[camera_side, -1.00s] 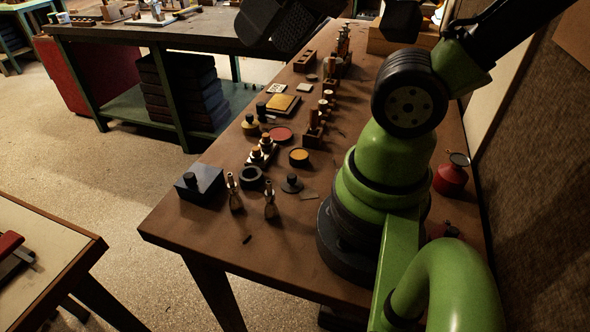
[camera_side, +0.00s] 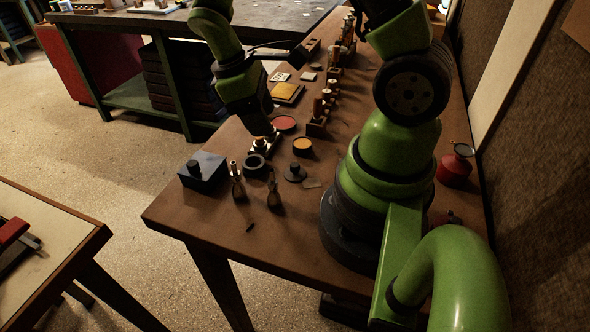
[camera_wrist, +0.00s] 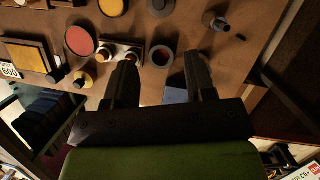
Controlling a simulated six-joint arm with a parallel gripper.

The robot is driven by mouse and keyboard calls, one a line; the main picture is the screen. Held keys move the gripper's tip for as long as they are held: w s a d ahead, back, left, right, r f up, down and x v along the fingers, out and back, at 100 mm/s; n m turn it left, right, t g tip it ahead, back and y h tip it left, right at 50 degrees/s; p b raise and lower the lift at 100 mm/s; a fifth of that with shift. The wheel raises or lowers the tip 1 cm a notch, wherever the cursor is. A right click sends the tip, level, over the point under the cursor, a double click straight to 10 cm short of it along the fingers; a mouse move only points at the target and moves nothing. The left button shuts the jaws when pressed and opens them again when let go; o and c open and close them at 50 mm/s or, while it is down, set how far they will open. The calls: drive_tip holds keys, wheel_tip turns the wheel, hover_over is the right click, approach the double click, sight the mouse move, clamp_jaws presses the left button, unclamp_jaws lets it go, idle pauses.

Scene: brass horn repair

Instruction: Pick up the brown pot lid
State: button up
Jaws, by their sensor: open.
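A dark, brownish round lid with an upright knob (camera_side: 295,173) lies on the bench; I take it to be the brown pot lid. In the wrist view, it (camera_wrist: 160,7) is at the top edge, beyond the fingertips and partly cut off. My gripper (camera_wrist: 162,68) is open and empty, its two fingers apart above the bench. In the side view, my gripper (camera_side: 267,132) points down over the small tray with knobbed pieces, left of and behind the lid. It hides part of that tray and a yellow knobbed disc.
The bench's front left corner is mostly clear.

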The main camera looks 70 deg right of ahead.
drive_tip(key=n+g, duration=0.1)
hover_over(294, 164)
drive_tip(key=w, duration=0.3)
drive_tip(key=f, duration=0.6)
drive_tip(key=shift+a+f, duration=0.35)
drive_tip(key=shift+a, duration=0.05)
drive_tip(key=x, duration=0.4)
drive_tip(key=shift+s, duration=0.5)
drive_tip(key=shift+s+f, duration=0.2)
drive_tip(key=shift+f, duration=0.45)
drive_tip(key=shift+c, duration=0.5)
clamp_jaws()
